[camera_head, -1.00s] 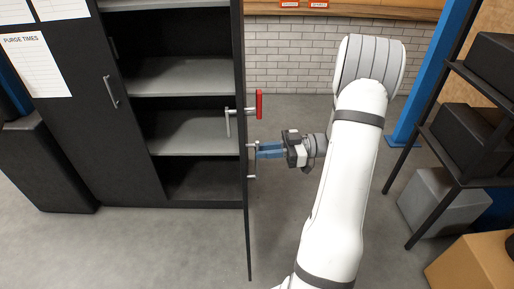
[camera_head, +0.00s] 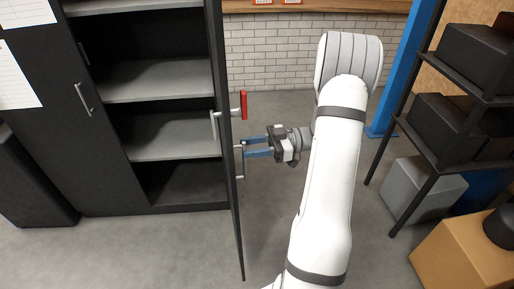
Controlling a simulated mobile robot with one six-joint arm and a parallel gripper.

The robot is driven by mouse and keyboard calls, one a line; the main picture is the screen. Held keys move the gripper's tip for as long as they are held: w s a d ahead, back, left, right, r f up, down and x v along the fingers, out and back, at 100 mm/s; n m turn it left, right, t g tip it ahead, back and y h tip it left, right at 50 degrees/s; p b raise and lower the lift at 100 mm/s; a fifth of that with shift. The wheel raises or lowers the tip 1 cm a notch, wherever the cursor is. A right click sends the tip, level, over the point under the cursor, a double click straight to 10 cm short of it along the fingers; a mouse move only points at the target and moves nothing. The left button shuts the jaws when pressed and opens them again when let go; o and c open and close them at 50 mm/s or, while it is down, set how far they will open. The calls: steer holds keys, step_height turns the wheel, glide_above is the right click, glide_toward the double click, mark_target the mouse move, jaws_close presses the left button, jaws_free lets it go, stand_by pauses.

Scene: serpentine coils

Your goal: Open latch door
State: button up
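The black latch door (camera_head: 231,200) of the cabinet stands swung out and is seen nearly edge-on. The cabinet's grey shelves show to its left. A red latch lever (camera_head: 244,104) on a silver shaft sticks out on the door's right side. A silver bar (camera_head: 214,126) shows on the left side. A silver pull handle (camera_head: 240,163) sits below the red lever. My gripper (camera_head: 245,147) points left at the door by the top of this handle. Its two blue fingers are spread apart with a gap between them. Whether the fingertips touch the handle or door cannot be told.
The cabinet's other door (camera_head: 75,120), at left, is closed. A black shelf rack (camera_head: 430,150) with dark bins, a grey bin (camera_head: 423,188) and a cardboard box (camera_head: 465,255) stand at right. Grey floor between door and rack is clear.

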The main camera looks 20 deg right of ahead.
steer(key=shift+f, duration=0.1)
steer(key=v, duration=0.8)
steer(key=shift+b, duration=0.35)
steer(key=shift+a, duration=0.1)
